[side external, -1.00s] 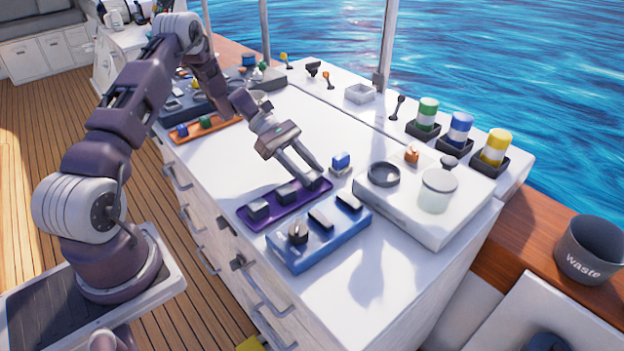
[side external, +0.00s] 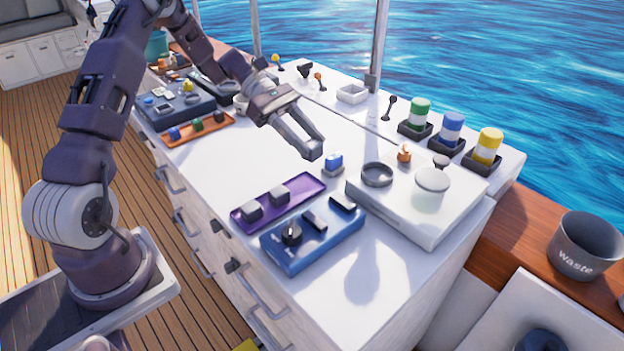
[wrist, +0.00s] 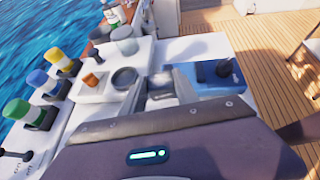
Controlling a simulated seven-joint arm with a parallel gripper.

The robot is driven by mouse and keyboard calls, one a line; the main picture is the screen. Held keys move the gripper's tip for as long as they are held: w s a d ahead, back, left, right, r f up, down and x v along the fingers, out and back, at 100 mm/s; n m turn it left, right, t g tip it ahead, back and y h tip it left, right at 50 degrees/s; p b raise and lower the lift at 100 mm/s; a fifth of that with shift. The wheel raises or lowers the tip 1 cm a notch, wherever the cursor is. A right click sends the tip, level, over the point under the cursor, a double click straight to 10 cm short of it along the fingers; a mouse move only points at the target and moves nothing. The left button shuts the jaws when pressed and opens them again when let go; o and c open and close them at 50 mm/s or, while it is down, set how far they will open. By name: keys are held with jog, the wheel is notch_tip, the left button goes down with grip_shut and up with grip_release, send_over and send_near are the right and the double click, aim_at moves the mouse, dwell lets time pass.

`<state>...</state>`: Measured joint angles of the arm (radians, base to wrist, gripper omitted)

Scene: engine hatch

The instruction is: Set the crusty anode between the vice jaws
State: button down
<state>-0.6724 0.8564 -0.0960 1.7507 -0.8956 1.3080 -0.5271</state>
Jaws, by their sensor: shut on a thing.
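My gripper (side external: 311,148) is shut on a grey block, likely the anode (side external: 315,152), and holds it above the white counter, clear of the purple tray. The block also shows between the fingers in the wrist view (wrist: 160,88), mostly hidden, so its crust cannot be made out. A small blue piece on a grey base (side external: 333,164) stands just beyond the gripper, to the lower right. I cannot clearly make out the vice jaws.
A blue fixture (side external: 296,262) with a black knob and dark bars sits in front of the purple tray. A white raised platform (side external: 440,222) with a dark ring (side external: 376,174) stands to the right. An orange tray (side external: 165,138) is at left. The counter's middle is clear.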

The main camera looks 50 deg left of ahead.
jog(key=r+m+g, duration=0.2)
send_over(323, 211)
notch_tip(323, 211, down, 10)
jog(key=shift+r, duration=0.25)
jog(key=shift+f, duration=0.1)
